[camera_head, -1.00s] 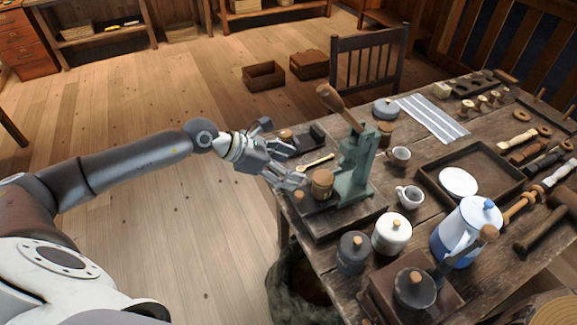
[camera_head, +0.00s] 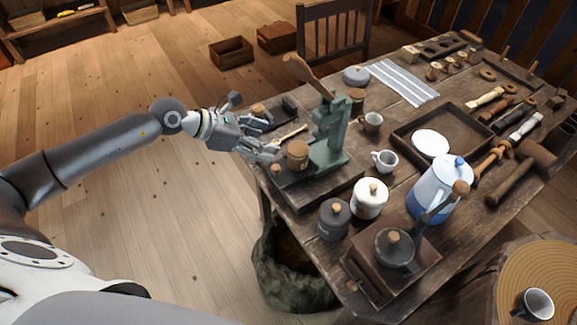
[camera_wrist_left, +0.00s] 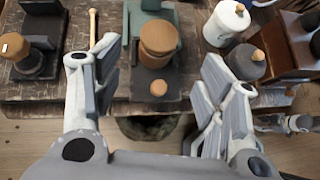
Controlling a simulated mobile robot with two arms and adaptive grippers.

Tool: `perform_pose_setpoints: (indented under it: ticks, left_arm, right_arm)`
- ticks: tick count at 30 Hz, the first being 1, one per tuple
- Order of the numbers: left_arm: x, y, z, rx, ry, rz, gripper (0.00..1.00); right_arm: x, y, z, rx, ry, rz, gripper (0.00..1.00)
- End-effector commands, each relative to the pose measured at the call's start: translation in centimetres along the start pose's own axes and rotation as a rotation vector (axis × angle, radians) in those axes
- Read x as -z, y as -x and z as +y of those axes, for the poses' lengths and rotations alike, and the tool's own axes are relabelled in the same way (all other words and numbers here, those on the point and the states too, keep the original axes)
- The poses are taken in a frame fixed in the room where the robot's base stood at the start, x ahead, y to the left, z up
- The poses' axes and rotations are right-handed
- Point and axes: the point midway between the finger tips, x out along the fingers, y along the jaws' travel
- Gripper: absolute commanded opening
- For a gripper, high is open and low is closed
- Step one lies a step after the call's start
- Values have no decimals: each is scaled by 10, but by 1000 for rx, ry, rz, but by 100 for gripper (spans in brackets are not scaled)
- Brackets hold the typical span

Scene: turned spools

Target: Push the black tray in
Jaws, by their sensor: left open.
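The black tray (camera_wrist_left: 176,82) is a dark, flat slide with a small wooden knob (camera_wrist_left: 158,88) at its near end, in front of the green press (camera_head: 328,132). A turned wooden pot (camera_wrist_left: 158,42) stands on it. In the head view the tray (camera_head: 286,178) is partly hidden by the pot and my fingers. My left gripper (camera_head: 268,141) is open and empty at the table's near left edge, just left of the pot. In the left wrist view its fingers (camera_wrist_left: 160,64) spread to either side of the tray, above it. Contact cannot be told.
Dark and white lidded jars (camera_head: 369,198) stand right of the press, with a grinder (camera_head: 392,262) and blue-white pot (camera_head: 438,190) beyond. A wooden spoon (camera_wrist_left: 93,28) lies left of the tray. A jointed grey part (camera_wrist_left: 290,122), perhaps my right gripper, shows at lower right.

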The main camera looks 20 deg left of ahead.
Motion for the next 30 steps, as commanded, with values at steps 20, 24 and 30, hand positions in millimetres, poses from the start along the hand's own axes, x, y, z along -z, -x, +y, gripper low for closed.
perform_pose_setpoints:
  ticks: [20,24,30]
  left_arm:
    - [76,14,-32,313,1132,-300,0]
    - [117,40,-33,347,1361,-365,0]
    - [152,65,-36,364,1527,-418,0]
  right_arm:
    - [-5,-50,2,-4,1,-1,40]
    - [-6,-58,2,-4,1,-1,40]
    - [-6,-62,2,-4,0,-1,40]
